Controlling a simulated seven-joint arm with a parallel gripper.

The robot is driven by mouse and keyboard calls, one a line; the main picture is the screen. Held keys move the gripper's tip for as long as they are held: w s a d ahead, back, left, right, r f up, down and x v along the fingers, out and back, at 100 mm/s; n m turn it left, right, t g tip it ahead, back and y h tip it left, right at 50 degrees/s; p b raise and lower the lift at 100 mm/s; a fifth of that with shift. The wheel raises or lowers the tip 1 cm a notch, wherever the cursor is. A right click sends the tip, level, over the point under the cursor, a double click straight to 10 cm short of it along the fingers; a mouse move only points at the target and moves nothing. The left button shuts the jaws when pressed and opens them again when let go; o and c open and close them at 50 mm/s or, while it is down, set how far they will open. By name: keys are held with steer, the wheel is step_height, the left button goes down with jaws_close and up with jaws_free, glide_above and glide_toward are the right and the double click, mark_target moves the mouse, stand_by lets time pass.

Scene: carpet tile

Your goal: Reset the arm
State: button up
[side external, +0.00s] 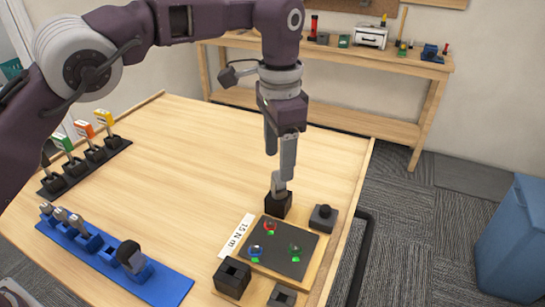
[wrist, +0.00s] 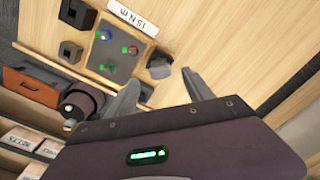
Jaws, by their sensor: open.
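My gripper (side external: 279,166) points down over the right part of the wooden table (side external: 190,150), its two fingers apart. The fingertips also show in the wrist view (wrist: 162,77). Just below them, a light grey piece (side external: 279,186) stands up from a black block (side external: 278,204); I cannot tell whether a finger touches it. A dark panel (side external: 272,240) on a wooden board lies in front of the gripper, with red, blue and green marked spots. It also shows in the wrist view (wrist: 122,62). A "15 N m" label (side external: 237,236) lies beside the board.
Black blocks (side external: 233,277) (side external: 323,218) stand around the panel. A blue rack (side external: 165,288) with grey tools lies front left, a black rack (side external: 112,153) with coloured tags further back. A bench (side external: 330,54) stands behind and a blue bin (side external: 512,240) at right. The middle tabletop is clear.

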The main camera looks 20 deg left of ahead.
steer(key=s+a+r+n+t+h, duration=0.1)
steer(key=s+a+r+n+t, duration=0.3)
steer(key=s+a+r, duration=1.1)
steer(key=s+a+f+n, duration=0.2)
steer(key=s+a+f, duration=0.1)
steer(key=s, duration=0.5)
steer(key=s+a+f+n+t+y, duration=0.1)
steer(key=s+a+f+n, duration=0.2)
steer(key=s+f, duration=0.2)
steer(key=s, duration=0.2)
steer(key=shift+s+a, duration=0.35)
steer(key=shift+a, duration=0.05)
